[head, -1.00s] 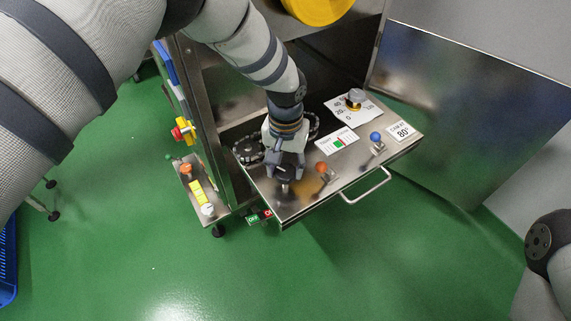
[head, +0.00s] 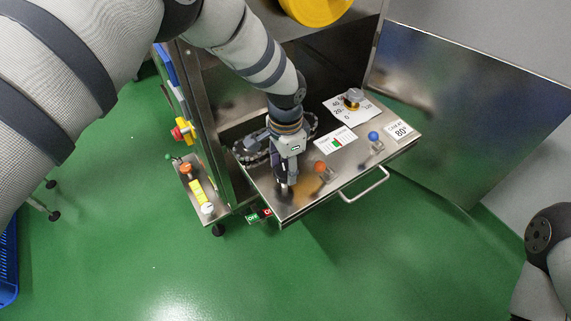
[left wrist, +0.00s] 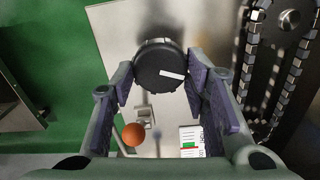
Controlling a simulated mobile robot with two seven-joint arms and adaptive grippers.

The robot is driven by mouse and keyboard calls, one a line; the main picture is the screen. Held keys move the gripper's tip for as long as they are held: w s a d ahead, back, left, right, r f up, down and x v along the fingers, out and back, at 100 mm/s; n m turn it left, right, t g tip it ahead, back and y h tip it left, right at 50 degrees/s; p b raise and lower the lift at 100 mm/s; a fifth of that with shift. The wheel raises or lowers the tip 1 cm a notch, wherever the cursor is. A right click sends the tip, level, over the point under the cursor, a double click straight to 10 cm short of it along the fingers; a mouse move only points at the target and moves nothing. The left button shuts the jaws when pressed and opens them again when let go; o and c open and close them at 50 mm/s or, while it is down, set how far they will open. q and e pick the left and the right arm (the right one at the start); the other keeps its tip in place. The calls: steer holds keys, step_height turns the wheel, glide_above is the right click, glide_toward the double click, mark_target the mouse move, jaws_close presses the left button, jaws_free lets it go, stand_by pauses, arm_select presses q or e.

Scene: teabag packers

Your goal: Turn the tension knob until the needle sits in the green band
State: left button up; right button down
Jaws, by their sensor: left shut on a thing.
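The black tension knob (left wrist: 158,66) has a white pointer line and sits on the steel drawer-like panel. In the left wrist view it lies between the two finger pads of my left gripper (left wrist: 161,80), which is shut on it. In the head view my left gripper (head: 284,190) points down at the panel's near left part and hides most of the knob. The tension gauge (head: 335,140) is a white card with a green band and a red part; it also shows in the left wrist view (left wrist: 190,141). Its needle is too small to make out. My right gripper is out of view.
On the panel (head: 285,211) stand an orange-topped lever (head: 320,167), a blue-topped lever (head: 374,136), a numbered dial (head: 354,98) and an "80°" label (head: 400,131). A handle (head: 365,186) juts from the front. A chain (head: 250,150) runs behind my gripper.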

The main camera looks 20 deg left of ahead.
mark_target(285, 171)
arm_select(q)
steer(key=shift+m, duration=0.6)
steer(key=o, duration=1.1)
steer(key=shift+o, duration=0.2)
step_height(285, 171, up, 12)
steer(key=shift+s, duration=0.1)
